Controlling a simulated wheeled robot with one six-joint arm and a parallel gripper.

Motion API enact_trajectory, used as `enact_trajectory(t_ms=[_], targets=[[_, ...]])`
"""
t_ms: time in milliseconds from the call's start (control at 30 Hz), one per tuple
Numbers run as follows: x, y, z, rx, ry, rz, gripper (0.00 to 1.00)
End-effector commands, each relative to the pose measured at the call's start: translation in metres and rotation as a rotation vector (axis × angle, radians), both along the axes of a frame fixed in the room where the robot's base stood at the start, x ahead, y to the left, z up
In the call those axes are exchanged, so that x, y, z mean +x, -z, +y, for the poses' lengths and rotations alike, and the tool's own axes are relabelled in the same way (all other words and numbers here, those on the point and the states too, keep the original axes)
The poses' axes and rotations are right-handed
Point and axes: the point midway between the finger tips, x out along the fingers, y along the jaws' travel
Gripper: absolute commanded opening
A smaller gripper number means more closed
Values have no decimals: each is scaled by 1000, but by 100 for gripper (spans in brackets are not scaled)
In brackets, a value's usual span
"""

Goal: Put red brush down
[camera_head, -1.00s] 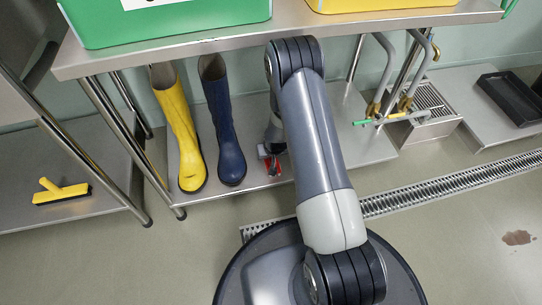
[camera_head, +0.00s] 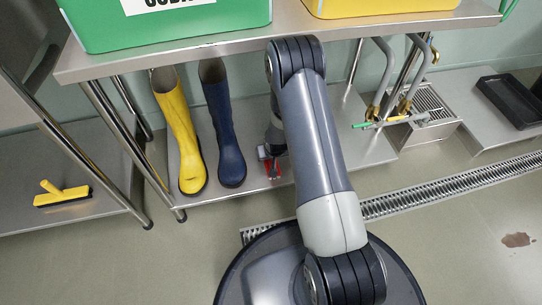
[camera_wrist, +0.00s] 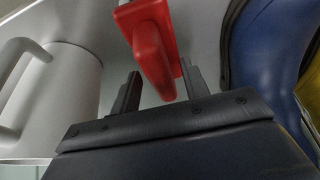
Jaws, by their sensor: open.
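The red brush (camera_wrist: 152,45) shows in the wrist view with its rounded red handle pointing towards my gripper (camera_wrist: 160,88). My gripper is open, with one dark finger on each side of the handle's end; I cannot tell whether either finger touches it. In the head view a small red part of the brush (camera_head: 274,172) shows on the lower steel shelf (camera_head: 345,145), to the right of the blue boot. There my gripper (camera_head: 270,155) is small and mostly hidden behind my arm. The brush's bristles are not clearly visible.
A blue boot (camera_head: 224,135) stands close to the left of my gripper, with a yellow boot (camera_head: 183,135) beyond it. A white-grey jug (camera_wrist: 55,90) is close in the wrist view. Green (camera_head: 170,28) and yellow (camera_head: 375,6) bins sit on the upper shelf.

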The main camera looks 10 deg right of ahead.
Motion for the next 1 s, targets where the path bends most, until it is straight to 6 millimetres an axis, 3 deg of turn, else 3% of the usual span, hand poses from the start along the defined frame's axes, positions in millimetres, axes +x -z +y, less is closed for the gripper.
enact_trajectory(t_ms=[200,433,633,1000], targets=[[-18,-50,0,0,0,-1,43],[-35,-88,0,0,0,-1,43],[-41,-101,0,0,0,0,43],[-42,-100,0,0,0,0,43]])
